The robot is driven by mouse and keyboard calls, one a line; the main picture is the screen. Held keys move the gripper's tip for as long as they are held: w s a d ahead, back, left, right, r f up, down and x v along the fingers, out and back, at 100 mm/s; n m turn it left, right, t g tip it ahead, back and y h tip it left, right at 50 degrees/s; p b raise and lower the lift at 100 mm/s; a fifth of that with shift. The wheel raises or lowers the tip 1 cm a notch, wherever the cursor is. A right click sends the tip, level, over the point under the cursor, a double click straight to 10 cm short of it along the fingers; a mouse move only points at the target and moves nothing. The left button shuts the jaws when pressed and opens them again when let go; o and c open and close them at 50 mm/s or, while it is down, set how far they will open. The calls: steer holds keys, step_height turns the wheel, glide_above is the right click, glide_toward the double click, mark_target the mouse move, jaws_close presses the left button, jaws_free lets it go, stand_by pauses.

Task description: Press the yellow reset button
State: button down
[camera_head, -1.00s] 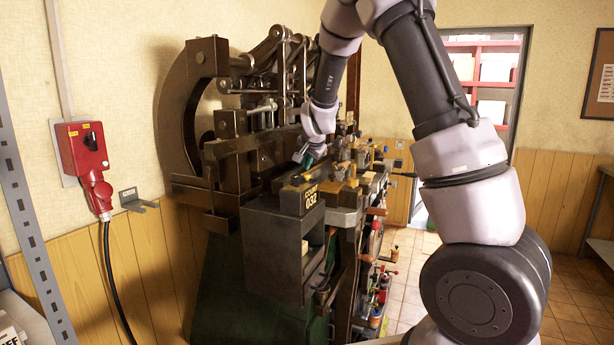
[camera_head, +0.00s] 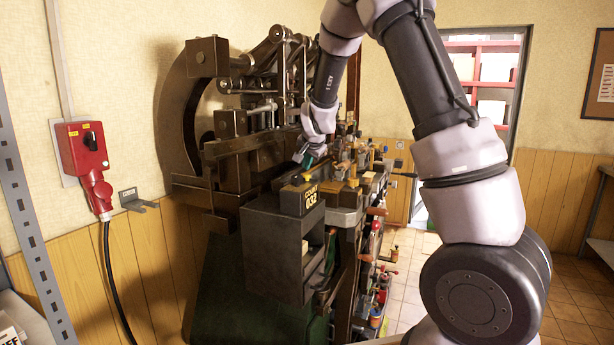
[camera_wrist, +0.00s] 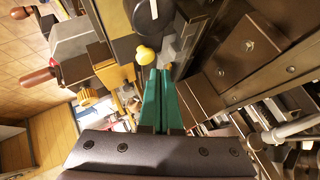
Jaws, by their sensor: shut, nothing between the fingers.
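The yellow button (camera_wrist: 145,54) shows in the wrist view as a small rounded yellow cap, next to a dark round part. My gripper (camera_wrist: 160,72) has two green fingers lying side by side, shut with nothing between them. In this view the fingertips lie just below and right of the yellow cap; I cannot tell whether they touch it. In the head view my gripper (camera_head: 309,161) points down over the machine's front ledge, above a small yellow spot behind the counter box (camera_head: 302,198) reading 032.
The dark press (camera_head: 232,150) with its linkage rises left of and behind my gripper. Wooden-handled parts (camera_head: 350,165) crowd the ledge to the right. A red switch box (camera_head: 82,150) hangs on the left wall. Tiled floor lies open at the right.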

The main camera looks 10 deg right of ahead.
mark_target(307, 178)
steer(key=shift+f, duration=0.1)
steer(key=shift+f, duration=0.3)
steer(key=shift+f, duration=0.55)
stand_by(0.6)
stand_by(0.4)
steer(key=shift+r, duration=0.95)
steer(key=shift+r, duration=0.1)
steer(key=shift+r, duration=2.4)
